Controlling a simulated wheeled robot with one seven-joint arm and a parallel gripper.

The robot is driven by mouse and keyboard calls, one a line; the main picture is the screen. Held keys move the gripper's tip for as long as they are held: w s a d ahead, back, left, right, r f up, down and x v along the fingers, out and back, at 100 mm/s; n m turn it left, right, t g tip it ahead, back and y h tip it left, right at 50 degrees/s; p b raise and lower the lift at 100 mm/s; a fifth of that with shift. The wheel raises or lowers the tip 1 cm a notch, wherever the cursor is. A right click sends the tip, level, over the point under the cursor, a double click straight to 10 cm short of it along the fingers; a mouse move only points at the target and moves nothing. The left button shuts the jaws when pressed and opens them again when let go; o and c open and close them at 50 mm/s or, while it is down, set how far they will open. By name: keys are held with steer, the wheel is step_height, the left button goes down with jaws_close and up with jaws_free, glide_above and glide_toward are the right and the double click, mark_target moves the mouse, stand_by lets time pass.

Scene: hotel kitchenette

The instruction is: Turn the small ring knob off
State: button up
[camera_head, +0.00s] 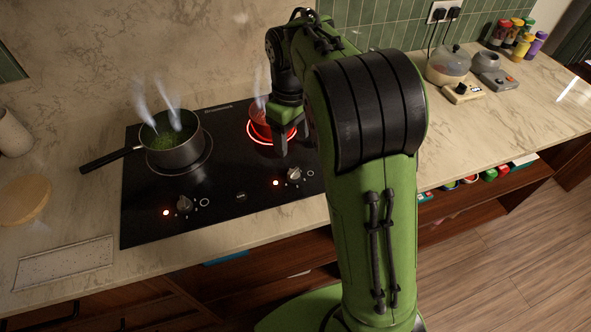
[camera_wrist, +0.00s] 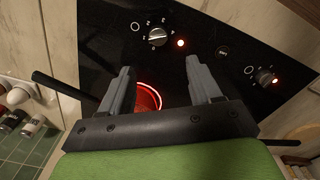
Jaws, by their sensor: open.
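The small ring knob (camera_head: 294,174) is a grey dial at the front right of the black cooktop (camera_head: 225,193), with a lit red light beside it. In the wrist view the knob (camera_wrist: 157,37) is just beyond my fingertips, roughly centred between them and apart from both. My gripper (camera_head: 284,150) is open and empty, pointing down in front of the small ring. The small ring (camera_head: 284,139) glows red, and a steaming red-lit pot (camera_head: 262,124) stands on it, partly hidden by my arm. The glow (camera_wrist: 148,97) also shows between my fingers.
A steaming pot (camera_head: 176,148) of green food stands on the left ring, its handle pointing left. The left knob (camera_head: 184,203) also has a lit red light.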

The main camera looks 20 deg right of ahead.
mark_target(294, 171)
steer(key=f+b, duration=0.2)
steer(key=f, duration=1)
steer(key=shift+d+f+b, duration=0.15)
steer(key=shift+d+b, duration=0.05)
steer(key=shift+b, duration=0.15)
steer(key=c, duration=1)
steer(key=shift+c, duration=0.2)
steer(key=shift+n, duration=0.4)
steer(key=n, duration=0.5)
steer(key=shift+n, duration=0.3)
steer(key=n, duration=0.5)
steer(key=shift+n, duration=0.4)
